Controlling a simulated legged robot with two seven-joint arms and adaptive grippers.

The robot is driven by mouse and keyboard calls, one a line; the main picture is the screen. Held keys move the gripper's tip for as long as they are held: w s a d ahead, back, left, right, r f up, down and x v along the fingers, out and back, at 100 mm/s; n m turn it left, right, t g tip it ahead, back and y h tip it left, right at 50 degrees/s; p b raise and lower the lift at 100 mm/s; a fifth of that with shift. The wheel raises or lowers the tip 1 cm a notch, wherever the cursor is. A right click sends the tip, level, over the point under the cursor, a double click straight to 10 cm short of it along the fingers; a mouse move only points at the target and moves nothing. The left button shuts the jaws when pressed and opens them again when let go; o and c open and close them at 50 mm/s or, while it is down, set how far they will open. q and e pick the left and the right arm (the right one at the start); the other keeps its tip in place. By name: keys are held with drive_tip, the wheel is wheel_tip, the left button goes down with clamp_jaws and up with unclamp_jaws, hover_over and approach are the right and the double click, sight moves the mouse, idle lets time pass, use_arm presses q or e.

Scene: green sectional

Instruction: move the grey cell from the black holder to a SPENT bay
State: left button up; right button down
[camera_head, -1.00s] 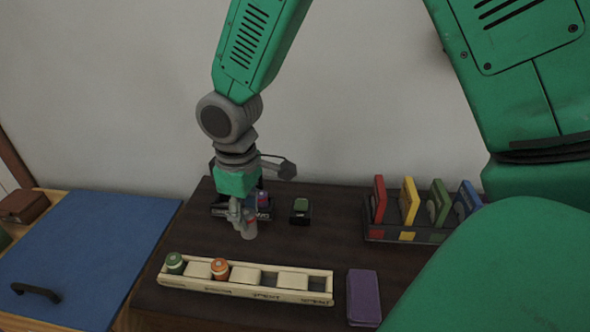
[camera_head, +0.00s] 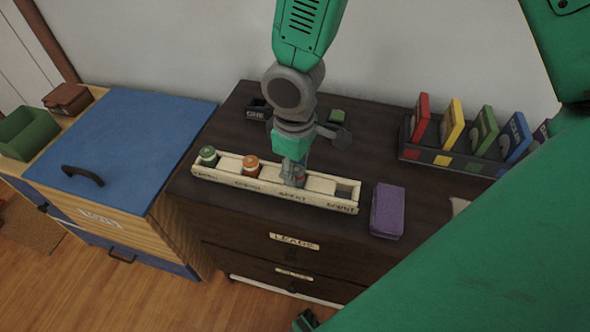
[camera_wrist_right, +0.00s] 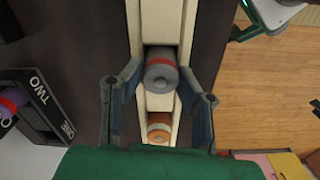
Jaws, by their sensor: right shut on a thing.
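The grey cell (camera_wrist_right: 162,72) with a red band is held between the fingers of my right gripper (camera_head: 292,172). It shows partly in the head view (camera_head: 299,179), at the third bay from the left of the cream rack (camera_head: 235,180), above a SPENT label. Whether it rests on the bay floor I cannot tell. The fourth bay (camera_head: 343,192), also labelled SPENT, is empty. A green cell (camera_head: 208,156) and an orange cell (camera_head: 250,166) stand in the two left bays. The black holder (camera_head: 257,110) is behind. My left gripper is out of view.
A purple block (camera_head: 387,210) lies right of the rack. A dark stand (camera_head: 440,158) with coloured cards is at the back right. A blue-topped cabinet (camera_head: 140,140) stands left. A purple cell (camera_wrist_right: 10,104) is in the black holder.

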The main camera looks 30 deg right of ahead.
sight(295, 170)
drive_tip(key=shift+f, duration=0.25)
drive_tip(key=c, duration=1.2)
unclamp_jaws()
drive_tip(key=shift+r, duration=0.1)
wheel_tip(295, 170, up, 12)
drive_tip(key=p, duration=0.3)
drive_tip(key=shift+a, duration=0.1)
